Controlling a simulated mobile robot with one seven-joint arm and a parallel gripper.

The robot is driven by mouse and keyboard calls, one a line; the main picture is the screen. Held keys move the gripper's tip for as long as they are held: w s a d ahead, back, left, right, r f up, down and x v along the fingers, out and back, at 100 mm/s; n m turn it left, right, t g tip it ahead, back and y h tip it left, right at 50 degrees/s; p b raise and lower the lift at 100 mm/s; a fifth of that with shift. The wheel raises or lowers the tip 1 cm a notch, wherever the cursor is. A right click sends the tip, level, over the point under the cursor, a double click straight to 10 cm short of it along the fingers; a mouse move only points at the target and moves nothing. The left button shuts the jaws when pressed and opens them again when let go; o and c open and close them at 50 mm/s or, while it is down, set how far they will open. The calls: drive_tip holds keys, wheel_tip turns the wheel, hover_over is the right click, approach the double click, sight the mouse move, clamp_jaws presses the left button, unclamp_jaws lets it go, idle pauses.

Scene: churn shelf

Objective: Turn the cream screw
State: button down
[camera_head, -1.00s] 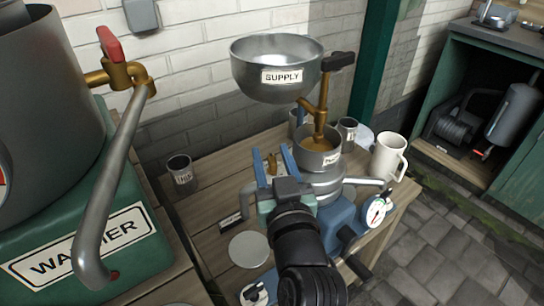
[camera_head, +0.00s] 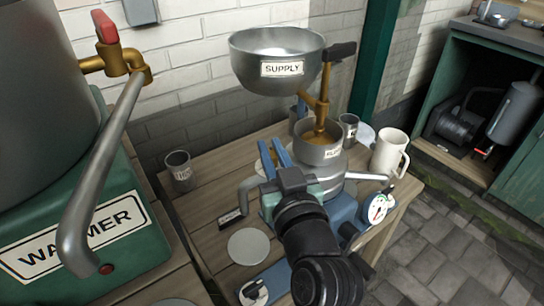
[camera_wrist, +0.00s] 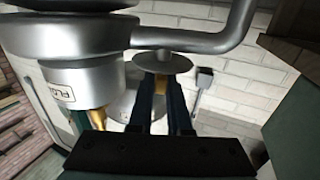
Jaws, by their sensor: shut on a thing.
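The cream separator (camera_head: 325,178) stands on the wooden bench, with a metal bowl marked SUPPLY (camera_head: 277,68) above its float cup (camera_head: 318,150). My gripper (camera_head: 273,152) reaches to the separator's left side, its two blue fingers pointing up and away. In the wrist view my gripper (camera_wrist: 160,100) is shut on a small brass piece, apparently the cream screw (camera_wrist: 161,86), just below a pale round disc (camera_wrist: 162,63). The fingers hide most of the screw. Another brass part (camera_wrist: 97,118) shows left of the fingers, beside the body with the label.
The green WARMER (camera_head: 90,235) with its grey spout (camera_head: 100,170) stands close on the left. A grey metal cup (camera_head: 179,172), a cream mug (camera_head: 390,153), a dial gauge (camera_head: 377,208) and a grey disc (camera_head: 248,246) are around the separator. Spouts project on both sides.

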drive_tip(key=n+y+b, duration=0.1)
drive_tip(key=y+b, duration=0.1)
drive_tip(key=n+g+y+b, duration=0.1)
drive_tip(key=y+b, duration=0.1)
drive_tip(key=shift+f+n+g, duration=0.3)
drive_tip(key=shift+n, duration=0.1)
drive_tip(key=shift+r+n+g+y+b, duration=0.25)
drive_tip(key=shift+n+g+y+b, duration=0.4)
drive_tip(key=shift+y, duration=0.35)
drive_tip(key=c, duration=0.9)
unclamp_jaws()
drive_tip(key=shift+o, duration=0.2)
drive_tip(key=shift+s, duration=0.15)
drive_tip(key=p+v, duration=0.2)
drive_tip(key=v, duration=1)
drive_tip(key=shift+s+d, duration=0.2)
drive_tip(key=shift+s, duration=0.1)
drive_tip(key=shift+w, duration=0.1)
